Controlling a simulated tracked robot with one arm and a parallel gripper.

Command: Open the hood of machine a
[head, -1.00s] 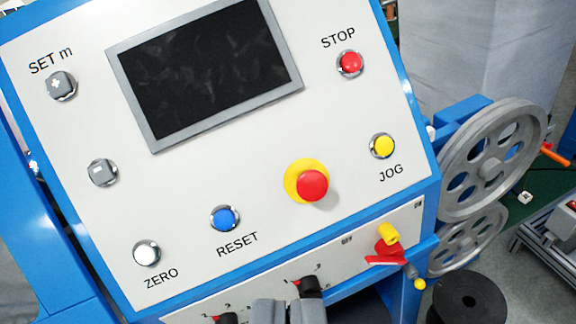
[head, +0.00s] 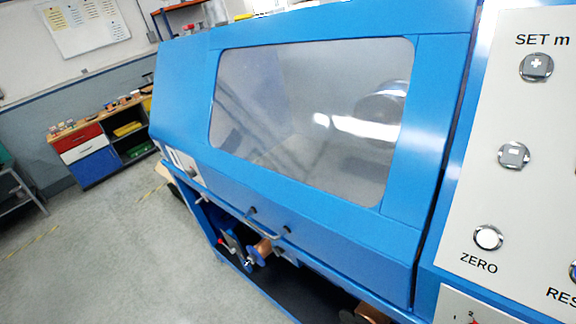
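A blue machine hood (head: 440,110) with a large clear window (head: 310,115) fills the middle of the head view. The hood appears closed, with its front sloping down toward me. Pulleys show dimly behind the window. No label tells which machine this is. My gripper is not in view.
A white control panel (head: 520,200) with buttons stands at the right edge. A workbench with drawers (head: 85,155) stands against the wall at left. The grey floor (head: 90,245) at left is clear.

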